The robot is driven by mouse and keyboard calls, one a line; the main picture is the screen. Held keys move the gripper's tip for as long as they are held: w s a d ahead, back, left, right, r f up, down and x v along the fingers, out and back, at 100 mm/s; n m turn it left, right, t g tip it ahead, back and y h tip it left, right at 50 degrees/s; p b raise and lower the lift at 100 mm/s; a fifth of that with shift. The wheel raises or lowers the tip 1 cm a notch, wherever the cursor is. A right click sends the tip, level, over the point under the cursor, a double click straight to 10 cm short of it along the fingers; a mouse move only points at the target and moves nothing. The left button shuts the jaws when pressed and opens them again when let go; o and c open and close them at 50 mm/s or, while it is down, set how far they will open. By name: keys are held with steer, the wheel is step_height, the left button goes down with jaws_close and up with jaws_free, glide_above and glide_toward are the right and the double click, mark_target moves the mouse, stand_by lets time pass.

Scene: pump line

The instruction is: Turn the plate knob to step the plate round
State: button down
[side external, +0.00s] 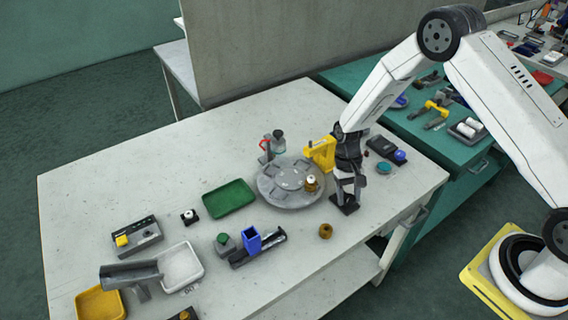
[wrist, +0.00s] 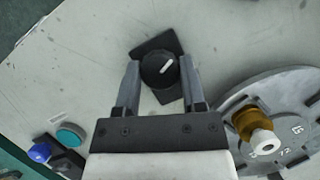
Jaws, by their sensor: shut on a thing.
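The plate knob (wrist: 158,70) is a round black knob with a white pointer line on a dark base. The base (side external: 345,207) shows at the right of the round plate in the side external view. My gripper (wrist: 159,66) has one finger on each side of the knob and is shut on it. In the side external view my gripper (side external: 350,192) points down at the base and hides the knob. The grey round plate (side external: 273,196) has numbered places on its face. One brown vial with a white top (side external: 312,183) stands on it, also in the wrist view (wrist: 254,127).
A yellow block-shaped device (side external: 321,153) stands by the plate, close to my wrist. A teal button (side external: 384,168) and a box with a blue knob (side external: 400,155) lie to the right. A brown round piece (side external: 326,231) is in front. A green tray (side external: 229,199) lies left.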

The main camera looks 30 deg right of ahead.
steer(key=n+h, duration=0.1)
steer(key=n, duration=0.2)
steer(key=n+h, duration=0.1)
steer(key=n, duration=0.2)
steer(key=shift+w+a+n+h, duration=0.1)
steer(key=shift+n+h, duration=0.2)
steer(key=n+h, duration=0.1)
steer(key=n, duration=0.2)
steer(key=n+t+h, duration=0.1)
steer(key=n, duration=0.2)
steer(key=shift+a, duration=0.1)
steer(key=shift+n, duration=0.3)
steer(key=shift+c, duration=0.9)
jaws_free()
steer(key=shift+r, duration=0.15)
steer(key=v, duration=0.7)
steer(key=shift+a+r, duration=0.15)
steer(key=shift+r, duration=0.1)
